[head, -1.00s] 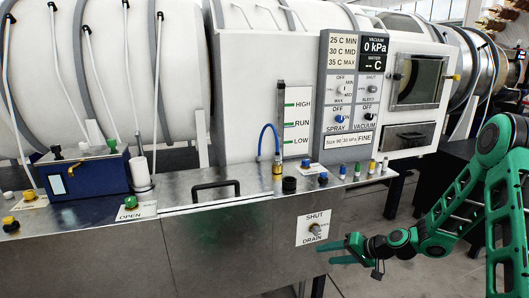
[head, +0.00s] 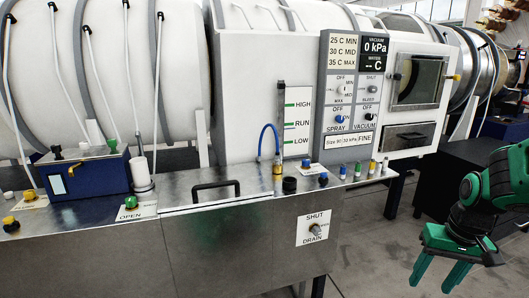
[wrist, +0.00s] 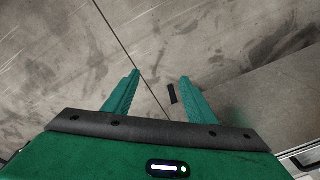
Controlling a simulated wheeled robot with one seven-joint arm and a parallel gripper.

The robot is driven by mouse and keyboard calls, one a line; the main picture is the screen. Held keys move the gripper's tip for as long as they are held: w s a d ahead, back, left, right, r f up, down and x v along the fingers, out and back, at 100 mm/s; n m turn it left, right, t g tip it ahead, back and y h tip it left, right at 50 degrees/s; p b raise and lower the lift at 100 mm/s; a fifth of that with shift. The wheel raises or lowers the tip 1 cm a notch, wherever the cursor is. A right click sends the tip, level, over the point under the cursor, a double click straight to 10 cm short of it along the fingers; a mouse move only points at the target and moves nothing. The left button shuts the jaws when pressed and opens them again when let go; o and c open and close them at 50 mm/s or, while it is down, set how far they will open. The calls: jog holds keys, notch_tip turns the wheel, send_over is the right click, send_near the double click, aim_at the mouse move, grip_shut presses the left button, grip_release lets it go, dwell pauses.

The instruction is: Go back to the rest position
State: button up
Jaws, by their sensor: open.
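My gripper (head: 435,275) is at the lower right of the head view, in front of and to the right of the steel bench. Its two green fingers point downward, stand apart and hold nothing. In the wrist view the open fingers (wrist: 157,92) reach over bare grey floor, with nothing between them but floor and a small dark mark or strip (wrist: 172,94) lying near the right finger.
The steel bench (head: 235,245) carries a black handle (head: 216,190), a blue box (head: 87,173) and several coloured knobs. A control panel (head: 352,95) stands behind it. A dark table (head: 452,170) stands at the right. The floor (head: 375,250) between bench and gripper is clear.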

jog(key=s+d+r+m+g, duration=0.1)
jog(key=s+r+m, duration=0.2)
jog(key=s, duration=1.3)
notch_tip(320, 180, up, 2)
jog(key=shift+s+d+r, duration=0.15)
jog(key=shift+s, duration=0.1)
jog(key=shift+w+f, duration=0.25)
jog(key=shift+w, duration=0.4)
